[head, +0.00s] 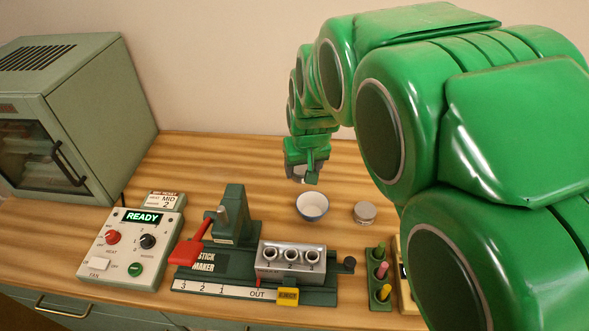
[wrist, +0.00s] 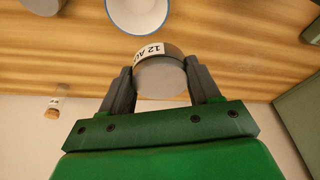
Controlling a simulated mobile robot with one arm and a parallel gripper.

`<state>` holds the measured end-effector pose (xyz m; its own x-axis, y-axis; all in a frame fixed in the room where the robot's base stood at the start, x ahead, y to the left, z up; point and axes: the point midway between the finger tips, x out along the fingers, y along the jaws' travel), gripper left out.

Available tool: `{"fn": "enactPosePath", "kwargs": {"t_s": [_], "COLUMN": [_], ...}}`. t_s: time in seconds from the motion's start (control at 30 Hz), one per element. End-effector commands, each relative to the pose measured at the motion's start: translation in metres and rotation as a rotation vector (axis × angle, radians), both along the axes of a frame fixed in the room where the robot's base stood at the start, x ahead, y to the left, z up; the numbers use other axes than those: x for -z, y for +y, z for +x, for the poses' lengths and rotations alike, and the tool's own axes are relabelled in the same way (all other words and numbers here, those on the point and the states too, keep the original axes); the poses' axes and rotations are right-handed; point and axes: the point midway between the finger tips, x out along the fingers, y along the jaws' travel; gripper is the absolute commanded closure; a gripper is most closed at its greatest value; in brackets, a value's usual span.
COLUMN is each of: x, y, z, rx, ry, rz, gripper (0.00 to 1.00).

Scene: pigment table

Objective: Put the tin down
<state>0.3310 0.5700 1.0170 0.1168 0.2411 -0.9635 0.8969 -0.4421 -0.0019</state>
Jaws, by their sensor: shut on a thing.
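My gripper (head: 301,177) is over the back of the wooden table, behind the white bowl, in the head view. In the wrist view its two grey fingers (wrist: 158,85) are shut on a round grey tin (wrist: 160,78). The tin has a white label band reading "12 A…"; the rest of the label is hidden. In the head view the tin is mostly hidden by the fingers. I cannot tell whether its underside touches the table.
A white bowl (head: 312,206) stands just in front, with a lidded tin (head: 365,212) to its right. The stick maker (head: 235,240), control box (head: 130,245) and green cabinet (head: 75,110) are left. A small vial (wrist: 53,107) shows in the wrist view. The back-left table is clear.

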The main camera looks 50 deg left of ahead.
Motion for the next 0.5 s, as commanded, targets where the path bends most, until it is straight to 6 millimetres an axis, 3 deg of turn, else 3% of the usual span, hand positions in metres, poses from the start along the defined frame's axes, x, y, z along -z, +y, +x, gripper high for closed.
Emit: {"fn": "enactPosePath", "kwargs": {"t_s": [0.5], "x": [0.027], "y": [0.050], "z": [0.029], "rx": [-0.001], "ry": [0.001], "rz": [-0.002], "gripper": [0.70]}}
